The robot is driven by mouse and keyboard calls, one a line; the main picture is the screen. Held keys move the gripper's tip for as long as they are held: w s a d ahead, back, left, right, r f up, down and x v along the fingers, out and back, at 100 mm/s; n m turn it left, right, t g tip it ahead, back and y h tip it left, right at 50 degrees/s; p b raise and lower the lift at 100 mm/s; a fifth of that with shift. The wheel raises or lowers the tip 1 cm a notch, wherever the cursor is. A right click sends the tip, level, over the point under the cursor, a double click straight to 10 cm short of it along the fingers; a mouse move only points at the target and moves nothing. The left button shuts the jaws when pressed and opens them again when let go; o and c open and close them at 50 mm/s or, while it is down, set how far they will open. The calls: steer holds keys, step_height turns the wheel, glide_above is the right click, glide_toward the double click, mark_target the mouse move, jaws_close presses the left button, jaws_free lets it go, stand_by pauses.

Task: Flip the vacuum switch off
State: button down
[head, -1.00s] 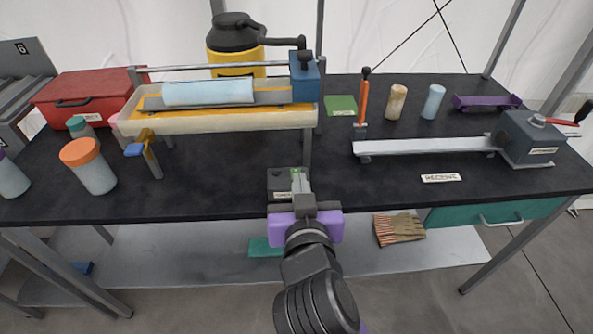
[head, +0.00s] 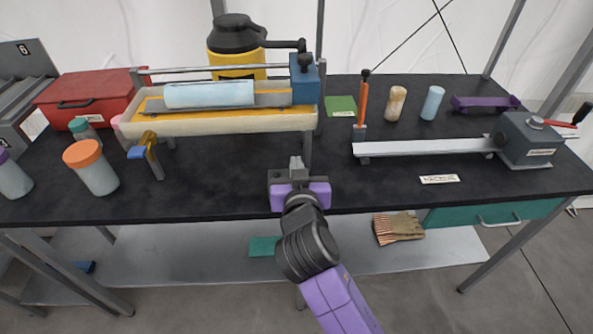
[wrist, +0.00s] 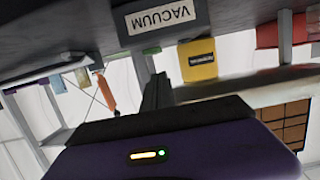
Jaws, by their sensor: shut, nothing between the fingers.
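The vacuum switch box (head: 276,178) is a small dark grey box at the front edge of the black table, mostly hidden behind my gripper. In the wrist view the box (wrist: 193,12) shows upside down at the top, with a white VACUUM label. The switch lever itself and its position cannot be made out. My gripper (head: 296,162) is shut and empty, its fingertips over or just beyond the box in the head view. In the wrist view the shut fingers (wrist: 157,90) point up below the box's label; I cannot tell whether they touch it.
A cream tray (head: 225,124) with a pale blue roll (head: 208,95) stands behind left. A blue-handled clamp (head: 152,155) and an orange-lidded jar (head: 92,168) are left. A sealer (head: 425,147) with a dark box is right. The black table between them is largely clear.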

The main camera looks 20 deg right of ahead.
steer(key=shift+f, duration=1.15)
steer(key=shift+r, duration=0.1)
steer(key=shift+r+p, duration=0.1)
steer(key=shift+p, duration=0.5)
steer(key=shift+f, duration=0.25)
steer(key=r+p, duration=0.2)
steer(key=r, duration=0.2)
steer(key=shift+w+d+r+p, duration=0.1)
steer(key=shift+w+d+p, duration=0.1)
steer(key=shift+w+p, duration=0.2)
steer(key=r+b+v, duration=0.1)
steer(key=v, duration=0.9)
steer(key=shift+w+r, duration=0.2)
steer(key=shift+r, duration=0.05)
